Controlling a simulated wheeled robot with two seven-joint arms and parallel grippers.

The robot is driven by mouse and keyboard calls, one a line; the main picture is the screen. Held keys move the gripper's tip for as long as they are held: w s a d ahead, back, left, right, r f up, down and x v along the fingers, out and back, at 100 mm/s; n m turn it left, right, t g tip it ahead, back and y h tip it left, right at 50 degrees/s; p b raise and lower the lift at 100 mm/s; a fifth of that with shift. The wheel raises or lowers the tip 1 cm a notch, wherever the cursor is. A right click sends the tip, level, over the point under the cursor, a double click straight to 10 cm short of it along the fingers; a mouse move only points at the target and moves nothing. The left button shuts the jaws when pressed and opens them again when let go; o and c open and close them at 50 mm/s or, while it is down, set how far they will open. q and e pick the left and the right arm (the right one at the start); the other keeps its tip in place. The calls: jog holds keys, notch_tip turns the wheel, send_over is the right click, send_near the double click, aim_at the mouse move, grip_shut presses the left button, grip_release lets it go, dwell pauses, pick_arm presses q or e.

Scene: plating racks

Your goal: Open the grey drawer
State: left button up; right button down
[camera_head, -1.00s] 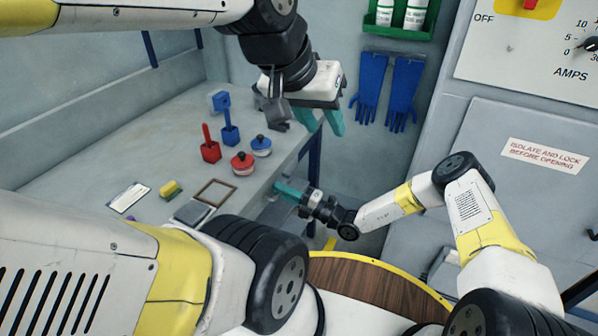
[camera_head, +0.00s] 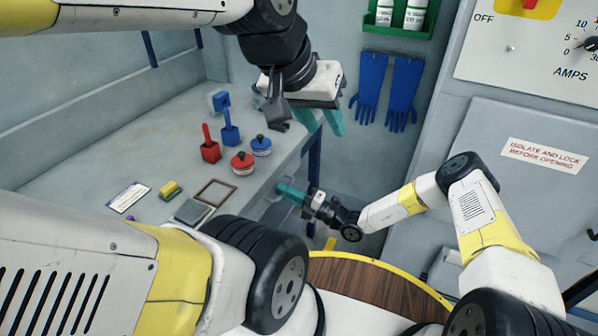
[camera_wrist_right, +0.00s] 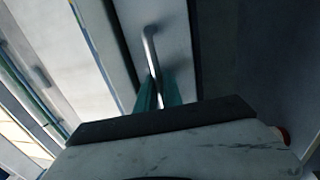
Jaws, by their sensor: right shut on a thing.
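The grey drawer shows its front panel (camera_wrist_right: 180,35) in the right wrist view, with a silver bar handle (camera_wrist_right: 149,48). My right gripper (camera_wrist_right: 158,93) is shut on that handle, its teal fingers on either side of the bar. In the head view my right gripper (camera_head: 291,194) is at the bench's front side, below the top; the handle is hidden there. How far the drawer stands out is hard to tell. My left gripper (camera_head: 324,120) is open and empty above the bench's far right end, its two teal fingers apart.
The grey bench (camera_head: 110,135) carries a red holder (camera_head: 210,150), a blue holder (camera_head: 230,135), red (camera_head: 243,163) and blue (camera_head: 261,146) round pots, a sponge (camera_head: 171,190) and a wooden frame (camera_head: 215,192). Blue gloves (camera_head: 387,92) hang behind. A grey cabinet (camera_head: 480,150) stands at right.

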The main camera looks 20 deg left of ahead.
jog(key=r+v, duration=0.2)
jog(key=v, duration=1)
jog(key=d+r+v, duration=0.1)
jog(key=r+v, duration=0.2)
jog(key=v, duration=1)
jog(key=shift+s, duration=0.2)
jog(key=shift+d+f, duration=0.1)
jog(key=shift+f, duration=0.05)
jog(key=c, duration=1.8)
grip_release()
jog(key=shift+o, duration=0.2)
jog(key=v, duration=0.7)
jog(key=shift+d, duration=0.4)
